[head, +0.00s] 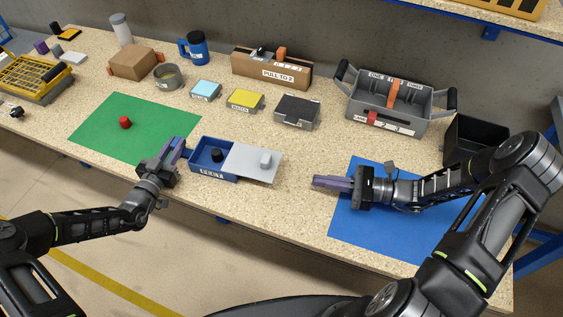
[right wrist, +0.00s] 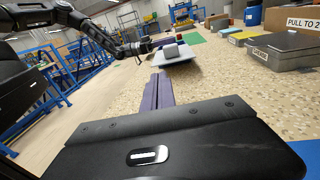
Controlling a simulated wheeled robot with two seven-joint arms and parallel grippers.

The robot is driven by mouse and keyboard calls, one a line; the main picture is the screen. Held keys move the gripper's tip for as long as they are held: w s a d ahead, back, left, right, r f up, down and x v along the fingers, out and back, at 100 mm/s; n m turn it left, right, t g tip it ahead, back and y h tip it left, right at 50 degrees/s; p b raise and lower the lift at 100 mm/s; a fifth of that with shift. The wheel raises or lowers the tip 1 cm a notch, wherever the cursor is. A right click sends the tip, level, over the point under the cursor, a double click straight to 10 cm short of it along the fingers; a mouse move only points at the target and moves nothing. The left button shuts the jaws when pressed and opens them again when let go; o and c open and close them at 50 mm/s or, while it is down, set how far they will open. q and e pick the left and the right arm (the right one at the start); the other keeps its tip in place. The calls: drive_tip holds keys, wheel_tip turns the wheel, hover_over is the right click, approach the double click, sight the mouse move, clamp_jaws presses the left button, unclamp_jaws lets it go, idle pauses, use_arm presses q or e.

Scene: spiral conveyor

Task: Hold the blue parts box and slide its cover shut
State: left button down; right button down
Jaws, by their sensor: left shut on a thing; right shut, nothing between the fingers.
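The blue parts box (head: 211,171) stands near the table's front edge, with a dark round part (head: 217,154) inside its open left end. Its light grey cover (head: 250,158), with a raised grey knob (head: 265,159), lies over the right part and sticks out past the box's right end. My left gripper (head: 176,152) is shut on the box's left end. My right gripper (head: 322,182) is shut and empty, to the right of the cover and apart from it. In the right wrist view, the cover (right wrist: 179,58) and its knob show beyond the purple fingers (right wrist: 158,92).
A green mat (head: 100,125) with a red knob (head: 125,122) lies left. A blue mat (head: 360,225) lies under my right arm. Several small boxes, a cardboard box (head: 268,72) and a grey tote (head: 390,105) stand behind. Bare table separates my right gripper from the cover.

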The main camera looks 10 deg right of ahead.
use_arm(q)
drive_tip(key=shift+s+f, duration=0.15)
drive_tip(key=shift+f, duration=0.15)
use_arm(e)
drive_tip(key=d, duration=0.1)
drive_tip(key=t, duration=0.1)
drive_tip(key=w+d, duration=0.1)
drive_tip(key=shift+d+r+m+t, duration=0.3)
drive_tip(key=shift+d+r, duration=0.05)
approach(246, 159)
wheel_tip(246, 159, up, 2)
drive_tip(key=shift+s+d+r, duration=0.1)
use_arm(q)
drive_tip(key=shift+f, duration=0.1)
use_arm(e)
drive_tip(key=x, duration=1)
drive_tip(key=shift+a, duration=0.2)
drive_tip(key=shift+d, duration=0.15)
